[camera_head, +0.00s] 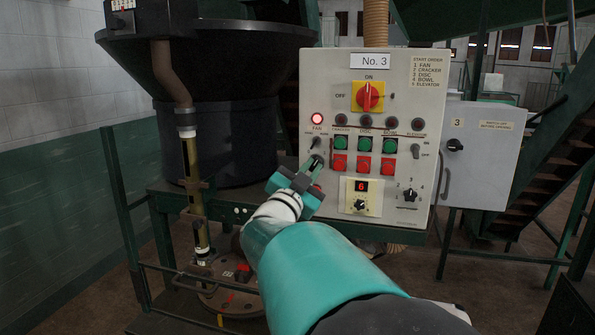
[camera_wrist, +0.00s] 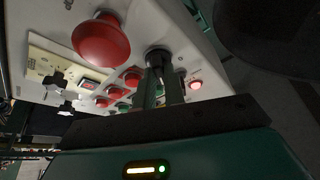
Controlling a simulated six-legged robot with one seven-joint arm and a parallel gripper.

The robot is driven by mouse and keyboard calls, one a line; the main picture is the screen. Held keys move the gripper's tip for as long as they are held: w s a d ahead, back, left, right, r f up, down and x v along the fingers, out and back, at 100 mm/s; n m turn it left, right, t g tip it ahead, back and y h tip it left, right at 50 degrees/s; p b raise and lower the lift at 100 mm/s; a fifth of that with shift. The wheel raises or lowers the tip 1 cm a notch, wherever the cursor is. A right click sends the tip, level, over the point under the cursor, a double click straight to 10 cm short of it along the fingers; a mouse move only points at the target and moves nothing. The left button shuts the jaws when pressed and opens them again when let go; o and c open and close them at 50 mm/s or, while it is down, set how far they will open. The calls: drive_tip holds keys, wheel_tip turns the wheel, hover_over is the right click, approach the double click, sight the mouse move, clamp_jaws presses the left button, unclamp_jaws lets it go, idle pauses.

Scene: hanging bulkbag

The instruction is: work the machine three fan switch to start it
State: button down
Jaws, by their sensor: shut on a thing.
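The grey No. 3 control panel (camera_head: 330,75) faces me in the head view. The fan switch (camera_head: 316,145) is at its left side, below the lit red fan lamp (camera_head: 317,119). My gripper (camera_head: 312,167) reaches up to this switch and partly hides it. In the wrist view, the two fingers of my gripper (camera_wrist: 160,88) are closed on the switch's dark knob (camera_wrist: 158,56). The lit lamp (camera_wrist: 196,84) shows just right of the fingers there. The exact angle of the switch is hard to tell.
A red-on-yellow main switch (camera_head: 369,97), green and red buttons, and a yellow dial plate (camera_head: 361,197) share the panel. A large red mushroom button (camera_wrist: 101,41) is close to my fingers. A black hopper (camera_head: 215,110) stands left; a grey box (camera_head: 485,155) is right.

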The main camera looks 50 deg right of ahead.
drive_tip(key=shift+r, duration=0.15)
drive_tip(key=c, duration=1.5)
unclamp_jaws()
drive_tip(key=shift+s, duration=0.1)
drive_tip(key=v, duration=1.4)
drive_tip(key=shift+d, duration=0.1)
